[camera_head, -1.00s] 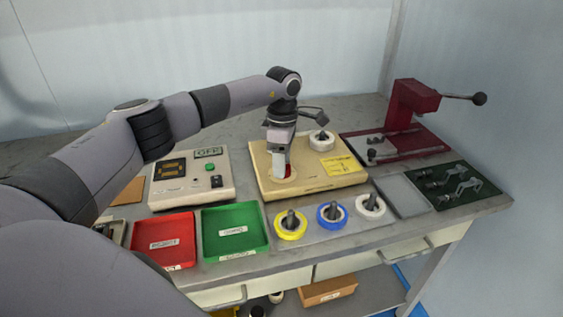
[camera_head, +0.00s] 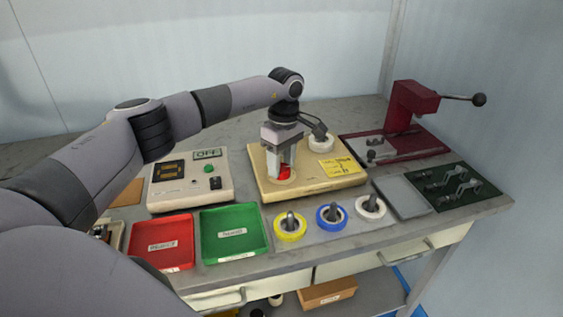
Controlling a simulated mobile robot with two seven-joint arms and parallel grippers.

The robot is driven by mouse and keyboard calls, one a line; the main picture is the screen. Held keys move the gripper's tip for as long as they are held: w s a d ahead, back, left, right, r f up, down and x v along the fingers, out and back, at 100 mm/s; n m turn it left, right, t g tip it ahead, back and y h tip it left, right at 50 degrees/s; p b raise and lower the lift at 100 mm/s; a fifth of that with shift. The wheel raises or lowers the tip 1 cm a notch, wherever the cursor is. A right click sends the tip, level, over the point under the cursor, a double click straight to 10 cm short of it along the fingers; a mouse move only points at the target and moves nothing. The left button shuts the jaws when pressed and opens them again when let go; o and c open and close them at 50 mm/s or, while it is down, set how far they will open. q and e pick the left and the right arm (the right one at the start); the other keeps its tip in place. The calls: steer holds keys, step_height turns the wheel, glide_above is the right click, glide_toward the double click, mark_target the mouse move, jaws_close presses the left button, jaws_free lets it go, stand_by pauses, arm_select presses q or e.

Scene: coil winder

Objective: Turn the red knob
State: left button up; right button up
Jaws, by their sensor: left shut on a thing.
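The red knob (camera_head: 284,172) sits in a round light-coloured base on the left front part of the beige winder (camera_head: 318,182). My left gripper (camera_head: 282,170) points straight down over it, with its fingers on either side of the knob and shut on it. The fingers hide part of the knob. My right gripper is not in view.
A beige control box (camera_head: 168,201) with a small display stands left of the winder. Red (camera_head: 163,256) and green (camera_head: 207,240) trays lie in front. Yellow (camera_head: 290,239), blue (camera_head: 332,228) and white (camera_head: 370,217) spools stand at the front. A dark red press (camera_head: 410,104) stands at back right.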

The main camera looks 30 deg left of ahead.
mark_target(283, 166)
arm_select(q)
steer(key=shift+w+r, duration=0.1)
steer(key=shift+r, duration=0.05)
steer(key=o, duration=1)
steer(key=shift+o, duration=0.2)
step_height(283, 166, up, 7)
steer(key=shift+w+r, duration=0.1)
steer(key=shift+w, duration=0.05)
